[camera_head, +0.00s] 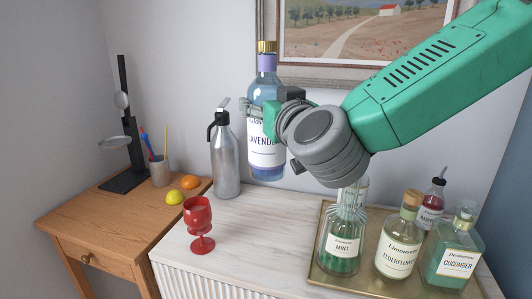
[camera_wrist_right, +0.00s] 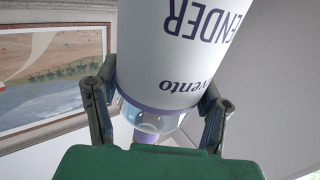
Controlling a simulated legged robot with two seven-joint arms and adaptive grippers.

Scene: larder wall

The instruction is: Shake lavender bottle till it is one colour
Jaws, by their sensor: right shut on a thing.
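The lavender bottle (camera_head: 266,150) has a gold cap, a white label and clear glass. It is held nearly upright in the air in front of the wall. In the right wrist view, the two fingers (camera_wrist_right: 155,100) press on both sides of the bottle (camera_wrist_right: 180,50), whose label reads upside down. The label hides the middle of the contents. My left gripper is not in view.
A brass tray (camera_head: 345,286) at right holds several bottles, including mint (camera_head: 340,245), elderflower (camera_head: 398,255) and cucumber (camera_head: 455,255). A steel siphon (camera_head: 225,165) and red goblet (camera_head: 199,225) stand left of it. A framed picture (camera_head: 345,75) hangs behind. The front middle counter is clear.

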